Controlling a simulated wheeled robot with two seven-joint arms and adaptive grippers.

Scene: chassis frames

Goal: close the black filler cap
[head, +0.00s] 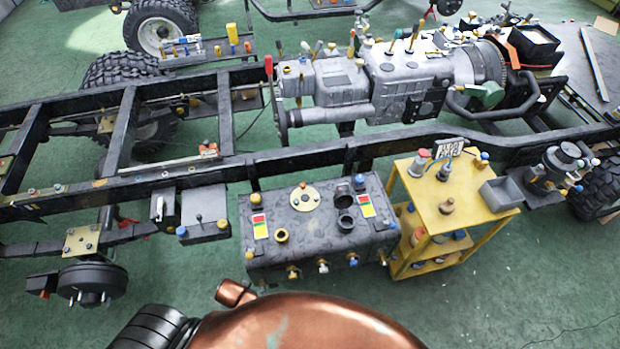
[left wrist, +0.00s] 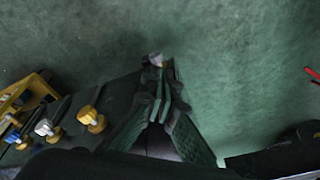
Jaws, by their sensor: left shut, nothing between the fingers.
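The dark metal tank (head: 312,255) stands in front of the chassis rail in the head view. On its top, right of the middle, is the black filler neck (head: 346,223), a dark ring. A black round cap (head: 343,201) stands just behind it, apparently hinged open and off the neck. In the left wrist view my left gripper (left wrist: 166,92) is shut and empty, its fingers together beside the dark side of what looks like the tank. The filler cap cannot be made out there. Neither gripper shows in the head view, and the right one is in no frame.
A yellow cart (head: 462,222) with bottles stands right of the tank. A yellow ring-shaped fitting (head: 281,235) and a round cream plate (head: 305,198) are also on the tank top. Several valves (head: 323,265) stick out of its front. Green floor (head: 540,290) is free at the right.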

